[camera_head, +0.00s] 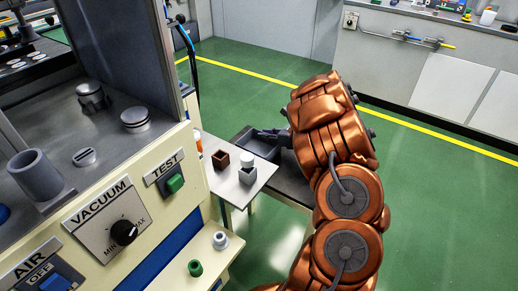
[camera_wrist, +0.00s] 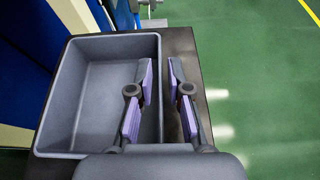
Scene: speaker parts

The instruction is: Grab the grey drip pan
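The grey drip pan (camera_wrist: 92,95) is an empty, open rectangular tray with raised walls, on the left and middle of the wrist view. In the head view the pan (camera_head: 262,143) is small and partly hidden by my arm. My gripper (camera_wrist: 161,75) has purple-padded fingers. It is open, with one finger over the inside of the pan and the other outside its right wall. The wall lies between the fingers, with a gap visible. Contact with the wall cannot be told. In the head view the fingers are mostly hidden behind my wrist.
The pan rests on a dark low table (camera_head: 290,184). A light shelf (camera_head: 225,186) beside it holds a brown box (camera_head: 220,159), a grey box (camera_head: 247,175) and a white round part (camera_head: 247,158). A control panel (camera_head: 110,215) stands at left. Green floor is open at right.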

